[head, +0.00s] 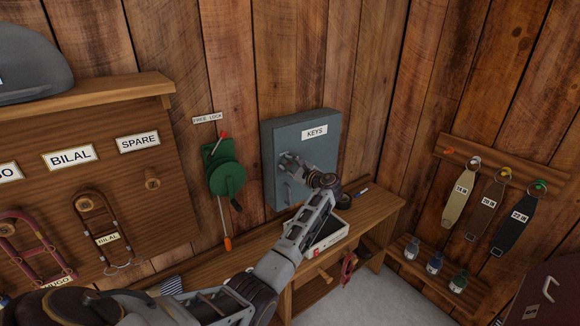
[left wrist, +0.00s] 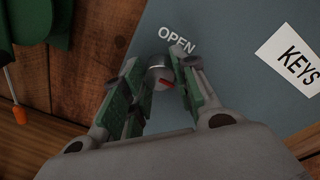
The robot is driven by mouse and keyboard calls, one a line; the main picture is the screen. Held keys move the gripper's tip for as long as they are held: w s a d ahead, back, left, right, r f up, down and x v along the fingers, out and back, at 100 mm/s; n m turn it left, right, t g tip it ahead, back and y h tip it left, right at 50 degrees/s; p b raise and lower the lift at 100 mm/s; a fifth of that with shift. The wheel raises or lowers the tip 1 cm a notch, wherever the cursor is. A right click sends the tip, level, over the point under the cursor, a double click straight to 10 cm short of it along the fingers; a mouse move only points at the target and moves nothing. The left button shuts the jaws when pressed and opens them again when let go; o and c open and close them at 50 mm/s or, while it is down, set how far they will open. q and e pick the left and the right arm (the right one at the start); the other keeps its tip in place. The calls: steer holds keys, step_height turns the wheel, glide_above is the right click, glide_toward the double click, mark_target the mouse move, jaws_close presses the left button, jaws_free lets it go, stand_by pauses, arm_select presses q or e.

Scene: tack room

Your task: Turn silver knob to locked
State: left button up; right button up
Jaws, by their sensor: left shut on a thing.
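The grey-blue key cabinet (head: 298,140) with a white KEYS label (head: 315,132) hangs on the plank wall. The silver knob (left wrist: 159,73) on its door shows between my fingers in the left wrist view, with a red mark on it and the word OPEN (left wrist: 177,39) above it. The red mark points to the lower right in that view. My left gripper (head: 286,160) is shut on the knob; its fingers (left wrist: 162,80) are on both sides of it. In the head view the gripper hides the knob. No locked mark is visible. My right gripper is not in view.
A green crank device (head: 226,175) with a red-tipped lever hangs left of the cabinet. A wooden bench (head: 375,212) below carries an open white box (head: 330,232). A rack with straps (head: 497,195) is on the right wall.

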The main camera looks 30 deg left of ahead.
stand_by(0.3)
arm_select(q)
steer(key=o, duration=1)
steer(key=shift+o, duration=0.2)
steer(key=shift+d, duration=0.15)
steer(key=v, duration=1.1)
steer(key=shift+d, duration=0.3)
steer(key=shift+s, duration=0.15)
